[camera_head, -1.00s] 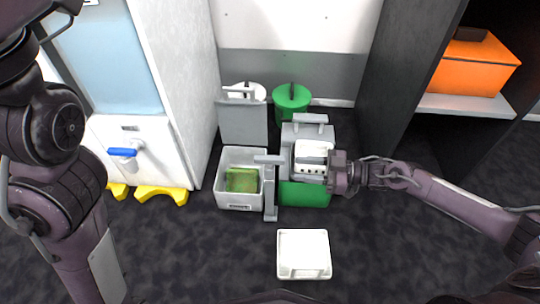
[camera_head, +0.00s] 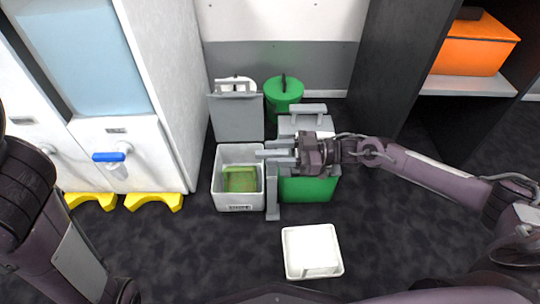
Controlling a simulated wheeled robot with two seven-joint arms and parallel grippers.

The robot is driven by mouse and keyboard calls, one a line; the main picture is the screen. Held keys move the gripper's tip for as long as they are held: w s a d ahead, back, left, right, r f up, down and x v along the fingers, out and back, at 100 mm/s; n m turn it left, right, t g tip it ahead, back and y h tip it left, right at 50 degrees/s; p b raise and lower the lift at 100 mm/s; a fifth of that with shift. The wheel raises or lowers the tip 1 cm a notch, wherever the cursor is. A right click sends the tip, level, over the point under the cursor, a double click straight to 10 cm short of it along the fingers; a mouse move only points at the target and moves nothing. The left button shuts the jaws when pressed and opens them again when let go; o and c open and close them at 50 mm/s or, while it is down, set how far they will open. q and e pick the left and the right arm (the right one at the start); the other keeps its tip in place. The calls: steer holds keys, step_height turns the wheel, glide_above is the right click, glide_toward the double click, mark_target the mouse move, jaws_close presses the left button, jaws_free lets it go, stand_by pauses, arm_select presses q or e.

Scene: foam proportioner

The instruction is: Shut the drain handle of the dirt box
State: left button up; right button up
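A grey-and-green box (camera_head: 307,189) stands on the floor at the middle, with a grey loop on top. A grey upright bar (camera_head: 272,198) with a short crosspiece stands at its left side; I cannot tell whether this is the drain handle. My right gripper (camera_head: 280,150) reaches in from the right over the box, its fingers pointing left at the crosspiece. The fingers overlap it, so contact and opening are unclear. A blue handle (camera_head: 109,157) lies level on a white tap on the left cabinet. My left arm shows at the lower left, its gripper out of view.
A white bin (camera_head: 240,205) with a green block inside stands left of the box, a grey lid (camera_head: 236,118) behind it. A green bucket (camera_head: 284,96) stands behind. A white tray (camera_head: 312,252) lies in front. Yellow feet (camera_head: 153,201) stick out below the cabinet. Floor is clear at lower right.

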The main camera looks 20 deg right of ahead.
steer(key=shift+x, duration=0.8)
